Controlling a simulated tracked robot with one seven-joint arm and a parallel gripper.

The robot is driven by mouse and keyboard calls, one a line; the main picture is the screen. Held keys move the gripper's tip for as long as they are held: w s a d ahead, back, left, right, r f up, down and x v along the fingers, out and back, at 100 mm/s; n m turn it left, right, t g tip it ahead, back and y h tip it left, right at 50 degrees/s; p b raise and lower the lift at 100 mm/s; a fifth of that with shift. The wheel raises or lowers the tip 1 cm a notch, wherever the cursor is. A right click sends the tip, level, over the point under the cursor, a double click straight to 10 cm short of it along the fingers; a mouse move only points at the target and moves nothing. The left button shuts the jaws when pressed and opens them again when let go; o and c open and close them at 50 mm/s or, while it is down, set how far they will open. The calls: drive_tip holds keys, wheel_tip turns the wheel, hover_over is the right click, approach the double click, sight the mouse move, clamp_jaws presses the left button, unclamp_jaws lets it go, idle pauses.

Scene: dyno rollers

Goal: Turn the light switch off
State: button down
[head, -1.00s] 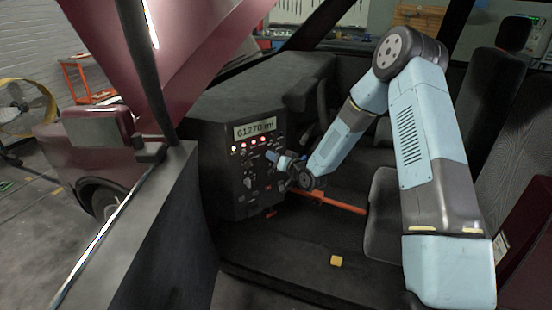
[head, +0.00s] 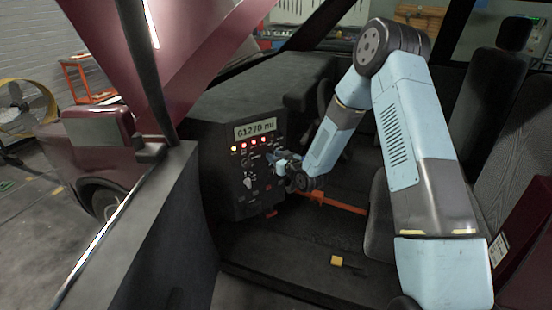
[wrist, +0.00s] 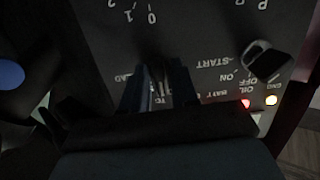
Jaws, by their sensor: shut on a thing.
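The dark control panel (head: 240,190) stands on the dashboard below a mileage display. In the head view my gripper (head: 271,159) reaches its right side, with my wrist hiding part of the panel. In the wrist view the panel appears upside down, and my gripper (wrist: 160,88) is shut at its face. The fingers close on a small dark switch, mostly hidden between them, beside the markings 0, 1, 2. Its name label is not fully readable, so I cannot confirm which switch it is. A black knob (wrist: 268,60) marked OFF, ON, START sits apart from my fingers.
A row of lit lamps (head: 255,142) runs below the mileage display (head: 255,129). An orange-red bar (head: 335,202) crosses right of the panel. A yellow block (head: 337,261) lies on the floor. The car door (head: 150,225) stands at left and seats at right.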

idle(0.3)
drive_tip(key=c, duration=1.2)
unclamp_jaws()
drive_tip(key=shift+o, duration=0.2)
drive_tip(key=v, duration=1.3)
drive_tip(key=shift+s+d, duration=0.2)
drive_tip(key=shift+s, duration=0.15)
drive_tip(key=shift+r, duration=0.1)
